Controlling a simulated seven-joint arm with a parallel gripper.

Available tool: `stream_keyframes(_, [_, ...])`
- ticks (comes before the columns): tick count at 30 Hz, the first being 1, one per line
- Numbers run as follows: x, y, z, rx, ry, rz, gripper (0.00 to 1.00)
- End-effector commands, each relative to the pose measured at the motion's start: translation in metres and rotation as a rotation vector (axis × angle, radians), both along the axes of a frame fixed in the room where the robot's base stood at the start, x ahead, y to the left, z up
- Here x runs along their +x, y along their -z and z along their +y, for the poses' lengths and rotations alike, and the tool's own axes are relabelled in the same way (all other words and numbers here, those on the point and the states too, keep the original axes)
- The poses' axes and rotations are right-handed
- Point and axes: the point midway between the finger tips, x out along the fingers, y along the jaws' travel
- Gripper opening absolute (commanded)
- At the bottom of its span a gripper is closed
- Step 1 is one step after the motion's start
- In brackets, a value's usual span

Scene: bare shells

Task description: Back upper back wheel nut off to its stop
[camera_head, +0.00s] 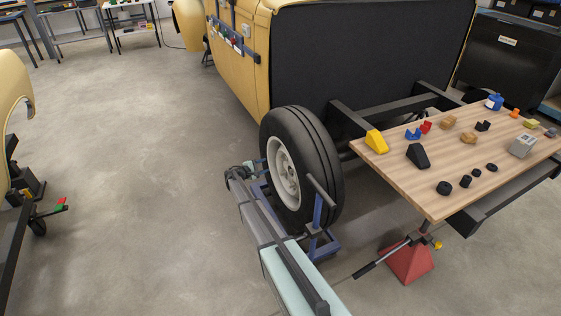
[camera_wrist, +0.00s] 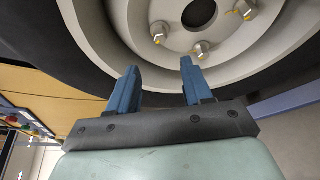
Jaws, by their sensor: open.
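The wheel (camera_head: 284,172) has a black tyre and a pale rim, and stands upright at the yellow vehicle. In the wrist view its pale rim (camera_wrist: 232,68) fills the top. Several wheel nuts with yellow marks sit around a dark centre hole: one nut (camera_wrist: 158,32) at the left, one nut (camera_wrist: 201,49) lower, and one nut (camera_wrist: 245,9) at the upper right. I cannot tell for sure which is the upper back one. My gripper (camera_wrist: 160,70) is open and empty, its two blue fingers pointing at the rim just below the left and lower nuts. In the head view the nuts are too small to tell.
A blue wheel stand (camera_head: 318,218) cradles the tyre close to my arm. A wooden table (camera_head: 435,203) with small blocks stands at the right, with a red stand (camera_head: 407,262) below its front edge. The floor (camera_head: 140,170) at the left is clear.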

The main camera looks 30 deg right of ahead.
Motion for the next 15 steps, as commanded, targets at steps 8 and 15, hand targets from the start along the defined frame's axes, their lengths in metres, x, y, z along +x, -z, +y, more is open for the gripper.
stream_keyframes(8, [0.015, 0.011, -0.04, 0.0, 0.003, -0.001, 0.5])
stream_keyframes(15, [0.027, 0.021, -0.079, 0.001, 0.002, -0.002, 0.5])
